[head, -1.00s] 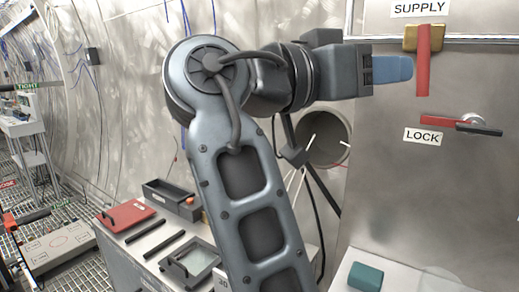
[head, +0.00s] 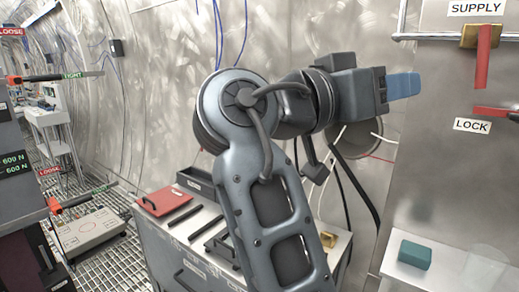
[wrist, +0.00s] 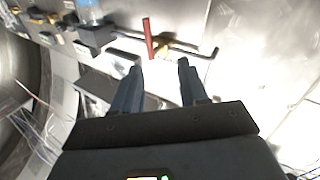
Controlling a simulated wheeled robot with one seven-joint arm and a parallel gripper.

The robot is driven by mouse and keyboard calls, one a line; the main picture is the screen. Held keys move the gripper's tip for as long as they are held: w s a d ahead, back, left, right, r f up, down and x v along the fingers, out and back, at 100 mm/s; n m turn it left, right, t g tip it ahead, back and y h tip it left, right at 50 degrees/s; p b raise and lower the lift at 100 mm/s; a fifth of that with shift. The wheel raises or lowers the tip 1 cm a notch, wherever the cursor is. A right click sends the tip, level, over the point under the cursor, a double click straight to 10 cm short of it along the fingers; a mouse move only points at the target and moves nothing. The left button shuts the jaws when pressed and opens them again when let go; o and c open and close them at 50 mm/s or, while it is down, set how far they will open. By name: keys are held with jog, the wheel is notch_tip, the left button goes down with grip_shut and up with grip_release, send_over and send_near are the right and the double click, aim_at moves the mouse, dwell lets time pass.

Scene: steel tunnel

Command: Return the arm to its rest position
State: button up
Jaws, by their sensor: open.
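My arm stands raised in the middle of the head view, its elbow high and its forearm reaching right. My gripper (head: 404,86) has blue fingers and points right, in front of the steel panel. In the wrist view my gripper (wrist: 160,68) shows two separate dark blue fingers with nothing held between them. A red handle (wrist: 149,38) on a brass-coloured part appears beyond the fingertips there.
The panel carries a red supply handle (head: 483,56) and a red lock lever (head: 492,111). A teal block (head: 415,254) sits on a white ledge below. A red case (head: 162,201) and black tray (head: 195,181) lie on a bench. Grated floor (head: 112,258) lies at left.

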jog(key=d+f+n+t+y, duration=0.2)
jog(key=f+n+t+y, duration=0.3)
jog(key=f, duration=0.9)
jog(key=d+f+n+t+y, duration=0.15)
jog(key=f+n+y, duration=0.4)
jog(key=f, duration=0.75)
jog(key=s+f+n+y, duration=0.2)
jog(key=s+f+n, duration=0.2)
jog(key=s+f, duration=0.4)
jog(key=s+f+y, duration=0.2)
jog(key=s+f, duration=0.2)
jog(key=s, duration=0.4)
jog(key=s+f+y, duration=0.3)
jog(key=s, duration=0.5)
jog(key=s+d+r+m, duration=0.1)
jog(key=s+r+m, duration=0.1)
jog(key=s, duration=0.5)
jog(key=s+d+r+m, duration=0.1)
jog(key=s+r, duration=0.3)
jog(key=s, duration=0.4)
jog(key=shift+s+r+m, duration=0.2)
jog(key=shift+s+m, duration=0.05)
jog(key=shift+m, duration=0.2)
